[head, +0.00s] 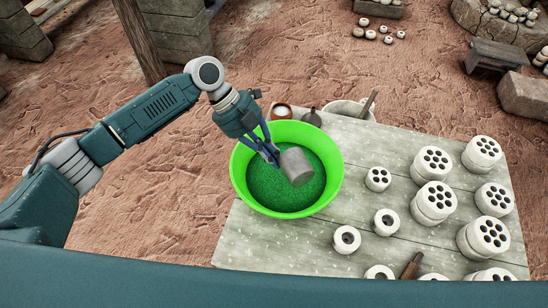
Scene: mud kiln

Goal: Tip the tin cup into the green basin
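The green basin (333,190) stands at the left side of the table and holds dark green, grainy-looking stuff. The grey tin cup (297,167) is over the basin, inside its rim outline, and looks tilted. My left gripper (275,157) reaches in over the basin's far left rim, and its fingers are shut on the tin cup's left side. The cup's mouth is not clearly visible, so I cannot tell what is in it. My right gripper is not in view.
The grey plank table (330,240) bears several pale cylinders with holes (433,200) at the right. A small bowl with white contents (281,111), a dark small pot (312,117) and a pale bucket (345,110) are behind the basin. A brown-handled tool (411,266) lies at the front.

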